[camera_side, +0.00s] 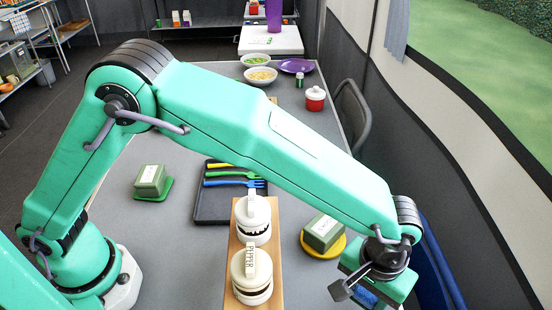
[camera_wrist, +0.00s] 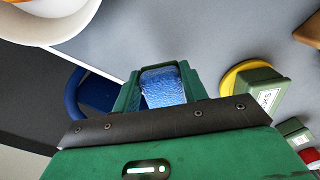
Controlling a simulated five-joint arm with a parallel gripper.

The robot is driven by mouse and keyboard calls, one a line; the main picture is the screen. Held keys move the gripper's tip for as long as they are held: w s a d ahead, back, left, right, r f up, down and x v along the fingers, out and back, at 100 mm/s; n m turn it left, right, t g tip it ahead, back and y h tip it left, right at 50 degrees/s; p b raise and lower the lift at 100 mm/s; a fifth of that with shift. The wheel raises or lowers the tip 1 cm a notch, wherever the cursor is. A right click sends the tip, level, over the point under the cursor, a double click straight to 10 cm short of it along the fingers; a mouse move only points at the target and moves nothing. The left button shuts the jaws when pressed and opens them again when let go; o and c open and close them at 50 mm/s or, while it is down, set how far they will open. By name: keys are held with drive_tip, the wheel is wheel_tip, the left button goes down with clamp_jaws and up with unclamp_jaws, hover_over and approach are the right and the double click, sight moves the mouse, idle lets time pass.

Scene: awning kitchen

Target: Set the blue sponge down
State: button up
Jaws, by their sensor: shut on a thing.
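My gripper (camera_wrist: 160,85) is shut on the blue sponge (camera_wrist: 163,88), which sits between the green fingers in the wrist view. In the side view my gripper (camera_side: 372,290) is at the lower right, by the table's right edge, and a bit of the blue sponge (camera_side: 366,297) shows beneath it. The sponge's underside is hidden, and I cannot tell whether it touches the table.
A green box (camera_side: 322,232) stands on a yellow disc (camera_side: 338,247) left of my gripper; another green box (camera_side: 150,180) is on a green disc. White-lidded jars (camera_side: 252,275) stand on a wooden board. A dark tray (camera_side: 210,208) holds cutlery. Something blue (camera_side: 440,265) is beyond the table edge.

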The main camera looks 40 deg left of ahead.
sight(360, 309)
drive_tip(key=shift+f, duration=2.8)
drive_tip(key=shift+f, duration=0.2)
drive_tip(key=o, duration=1)
drive_tip(key=shift+c, duration=0.2)
drive_tip(key=shift+r, duration=0.15)
wheel_tip(360, 309, up, 12)
